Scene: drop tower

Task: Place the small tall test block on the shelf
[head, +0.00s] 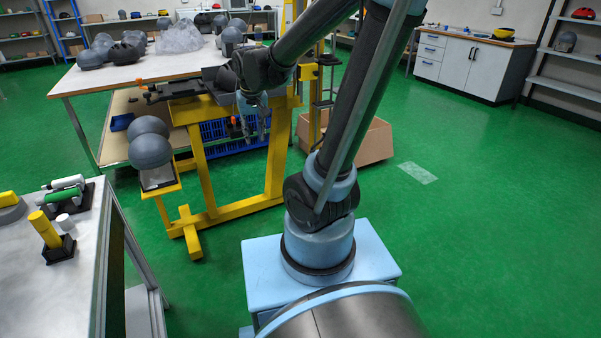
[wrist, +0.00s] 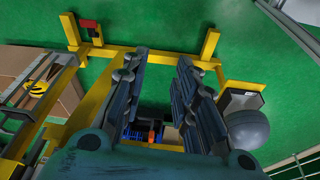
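No object in these frames clearly shows as the small tall test block. My gripper (head: 254,122) points down over the yellow drop tower frame (head: 199,160). In the wrist view its two dark fingers (wrist: 158,66) stand apart with nothing held between them; my gripper is open. Blue and orange parts show small behind the fingers, partly hidden. Which shelf is meant is unclear: a shelf unit (head: 565,92) stands at the far right, and another (head: 27,37) at the back left.
Grey domes (head: 151,152) sit on a yellow arm of the frame. A brown box (head: 372,143) stands on the floor right of the tower. A white table (head: 140,72) is behind; a near-left table holds a yellow cylinder (head: 45,230).

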